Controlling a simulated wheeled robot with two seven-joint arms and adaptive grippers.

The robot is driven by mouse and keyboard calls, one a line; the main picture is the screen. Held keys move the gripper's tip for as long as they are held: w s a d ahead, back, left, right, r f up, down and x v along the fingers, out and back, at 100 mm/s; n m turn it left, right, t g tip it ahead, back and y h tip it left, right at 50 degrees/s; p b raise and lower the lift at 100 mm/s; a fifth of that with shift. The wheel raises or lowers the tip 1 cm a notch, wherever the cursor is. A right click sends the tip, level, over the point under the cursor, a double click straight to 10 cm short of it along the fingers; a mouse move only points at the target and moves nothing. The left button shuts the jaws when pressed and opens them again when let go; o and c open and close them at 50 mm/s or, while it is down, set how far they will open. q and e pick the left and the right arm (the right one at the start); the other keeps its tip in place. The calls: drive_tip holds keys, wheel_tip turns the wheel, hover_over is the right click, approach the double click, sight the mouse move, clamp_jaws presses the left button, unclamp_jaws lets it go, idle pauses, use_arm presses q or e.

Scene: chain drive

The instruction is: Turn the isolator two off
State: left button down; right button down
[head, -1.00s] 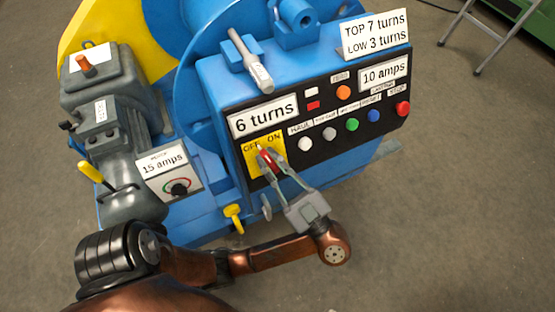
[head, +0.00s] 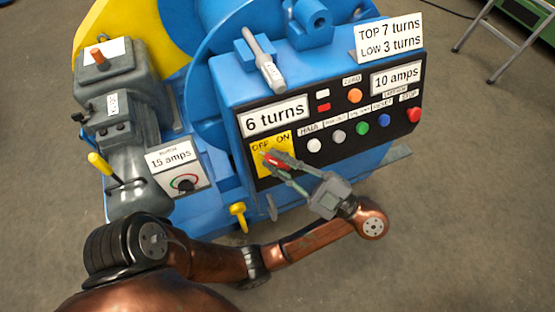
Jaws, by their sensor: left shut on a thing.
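The isolator is a red handle (head: 279,161) on a yellow plate (head: 258,143) marked OFF and ON, at the lower left of the black control panel. My left gripper (head: 271,161) comes from the lower right and is shut on the red handle. The handle slants up to the left, its end toward the OFF side. The fingers hide part of the handle and plate. My right gripper is out of view.
To the right on the black panel (head: 293,175) are several push buttons, including a red stop button (head: 413,115). A motor box with a dial (head: 183,183) and a yellow lever (head: 103,167) stand at left. A small yellow knob (head: 238,212) sticks out below. Open floor lies at right.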

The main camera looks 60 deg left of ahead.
use_arm(q)
drive_tip(key=c, duration=2.2)
unclamp_jaws()
drive_tip(key=v, duration=0.7)
drive_tip(key=shift+d, duration=0.25)
drive_tip(key=shift+w, duration=0.1)
